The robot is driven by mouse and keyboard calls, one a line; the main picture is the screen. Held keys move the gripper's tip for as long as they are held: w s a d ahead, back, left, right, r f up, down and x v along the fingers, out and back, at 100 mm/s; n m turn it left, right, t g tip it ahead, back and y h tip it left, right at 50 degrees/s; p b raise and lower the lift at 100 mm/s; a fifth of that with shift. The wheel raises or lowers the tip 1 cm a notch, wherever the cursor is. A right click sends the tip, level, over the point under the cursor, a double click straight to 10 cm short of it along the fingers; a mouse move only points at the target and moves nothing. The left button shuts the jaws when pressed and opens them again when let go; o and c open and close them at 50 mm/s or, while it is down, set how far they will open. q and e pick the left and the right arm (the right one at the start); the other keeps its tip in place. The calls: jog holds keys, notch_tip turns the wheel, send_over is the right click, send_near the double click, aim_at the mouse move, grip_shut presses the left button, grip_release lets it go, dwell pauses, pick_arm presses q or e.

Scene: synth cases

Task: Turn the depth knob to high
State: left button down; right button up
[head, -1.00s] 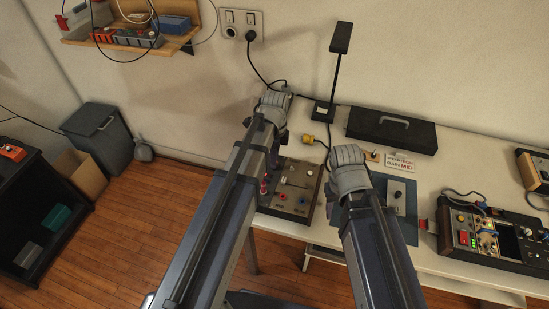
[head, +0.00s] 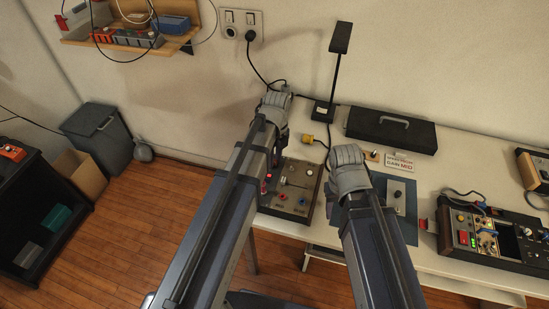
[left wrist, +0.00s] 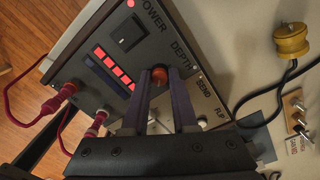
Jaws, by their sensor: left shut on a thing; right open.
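The dark panel with wooden sides (head: 305,188) stands on the bench, partly hidden by my left arm in the head view. In the left wrist view, the orange-brown depth knob (left wrist: 160,75) sits beside the printed word DEPTH. My left gripper (left wrist: 161,84) is shut on this knob, one finger on each side. The red light bar (left wrist: 113,69) beside it shows several lit segments.
Red plugs with cables (left wrist: 55,103) stick out of the panel. A yellow plug (left wrist: 291,40) lies beside it. A lamp (head: 338,65), black case (head: 392,130), GAIN MID card (head: 401,163) and another console (head: 490,238) stand on the bench.

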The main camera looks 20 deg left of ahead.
aim_at(275, 161)
dwell(0.5)
pick_arm(q)
jog(key=c, duration=0.7)
grip_release()
jog(key=shift+r, duration=0.1)
pick_arm(e)
jog(key=shift+r, duration=0.1)
pick_arm(q)
notch_tip(275, 161, up, 8)
jog(key=p, duration=0.8)
jog(key=shift+w+d, duration=0.1)
jog(key=shift+f, duration=0.2)
pick_arm(e)
notch_tip(275, 161, up, 8)
jog(key=shift+f, duration=0.2)
